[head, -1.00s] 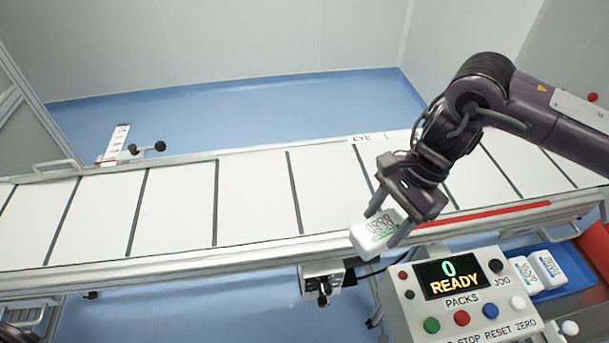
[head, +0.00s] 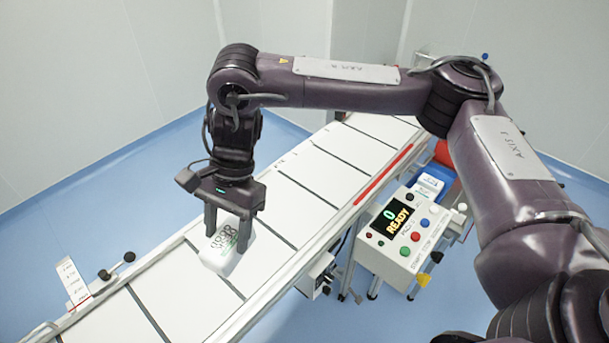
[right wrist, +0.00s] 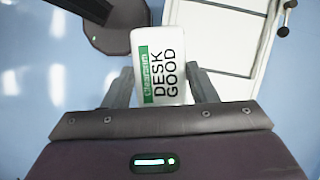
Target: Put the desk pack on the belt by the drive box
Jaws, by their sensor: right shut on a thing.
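The desk pack (head: 228,252) is a white block with a green band and dark print; in the right wrist view (right wrist: 165,65) the label reads "DESK GOOD". My right gripper (head: 230,222) is shut on it, a finger on either side. In the head view the pack overlaps the white slatted belt (head: 300,185); its exact height over it is hard to tell. A small grey box (head: 314,278), which may be the drive box, hangs at the belt's near side, right of the pack. My left gripper is not in view.
A control panel (head: 402,225) reading "0 READY" stands on the near side. A blue tray (head: 424,190) with white packs is behind it. A lever with black knobs (head: 115,266) and a white scale plate (head: 72,280) sit at the belt's far left edge. The visible belt slats look empty.

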